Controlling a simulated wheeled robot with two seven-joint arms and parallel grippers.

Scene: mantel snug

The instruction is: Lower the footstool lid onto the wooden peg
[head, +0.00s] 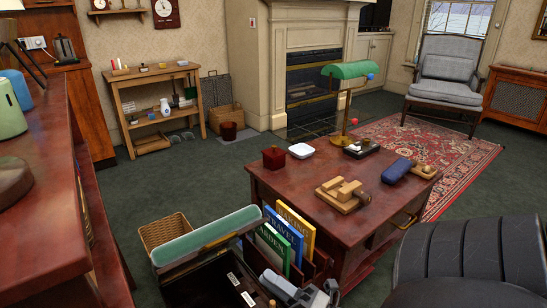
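The footstool (180,291) stands at the bottom, left of centre, with its dark inside showing. Its lid (205,234) has a teal padded top and is raised above the open box, tilted, with a brass-coloured strip near its right end. My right gripper (300,292) is grey and sits at the bottom edge, right of the footstool and apart from the lid. Its fingers are too small and cut off to tell whether they are open. My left gripper is not in view.
A red-brown table (285,190) bears a green lamp (346,71), wooden blocks (343,190) and a blue case (396,171). Upright books (283,235) stand close by the lid. A wicker basket (164,233) is behind it. A dark chair (470,260) fills the lower right.

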